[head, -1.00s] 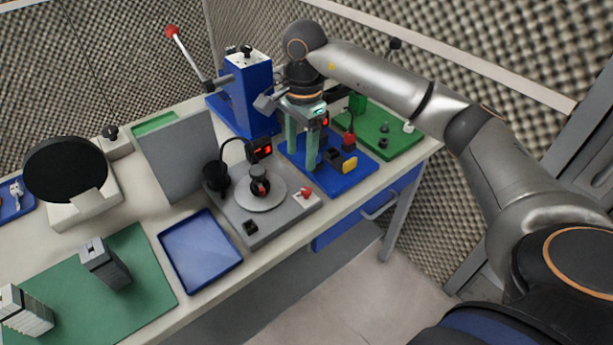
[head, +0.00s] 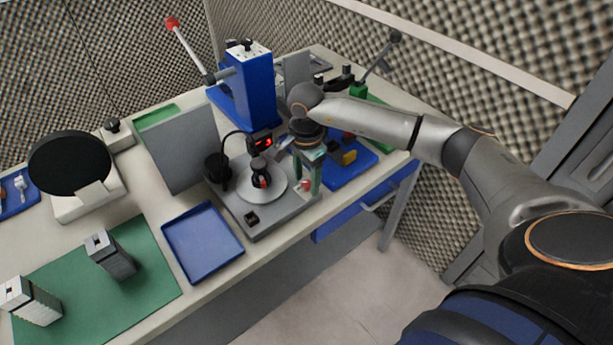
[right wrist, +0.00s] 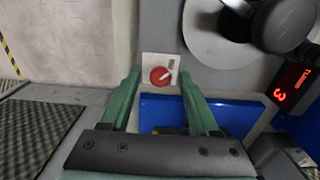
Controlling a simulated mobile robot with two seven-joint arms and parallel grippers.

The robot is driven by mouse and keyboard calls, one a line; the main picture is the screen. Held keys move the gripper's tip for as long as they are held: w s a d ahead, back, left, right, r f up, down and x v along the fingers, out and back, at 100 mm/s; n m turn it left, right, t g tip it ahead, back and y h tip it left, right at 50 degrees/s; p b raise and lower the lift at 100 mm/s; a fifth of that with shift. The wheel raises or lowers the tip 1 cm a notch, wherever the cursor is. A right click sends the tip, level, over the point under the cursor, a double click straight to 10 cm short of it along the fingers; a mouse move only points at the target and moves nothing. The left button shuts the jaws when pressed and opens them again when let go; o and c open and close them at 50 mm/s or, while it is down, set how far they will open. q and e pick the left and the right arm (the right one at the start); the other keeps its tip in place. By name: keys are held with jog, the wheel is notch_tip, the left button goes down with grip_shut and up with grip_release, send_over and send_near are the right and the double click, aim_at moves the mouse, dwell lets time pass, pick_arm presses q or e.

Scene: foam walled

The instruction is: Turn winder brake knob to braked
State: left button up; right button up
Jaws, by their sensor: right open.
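The red brake knob (right wrist: 160,76) sits on a small white plate at the corner of the grey winder base (head: 233,213). In the right wrist view its pale pointer mark slants toward the upper right. The knob (head: 306,186) also shows in the head view, partly hidden by my gripper. My right gripper (right wrist: 160,72) is open, its two green fingers either side of the knob in the wrist view, with gaps between. In the head view the right gripper (head: 310,183) hangs over the knob's corner. Whether it touches the knob is unclear. My left gripper is out of view.
The winder carries a round plate (head: 262,190) with a dark spool and a red-digit display (head: 260,143). A blue fixture (head: 345,172) stands right of the gripper, a blue press (head: 248,90) behind. An empty blue tray (head: 202,243) lies at front left.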

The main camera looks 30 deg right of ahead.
jog(key=shift+c, duration=0.2)
grip_shut()
dwell(0.3)
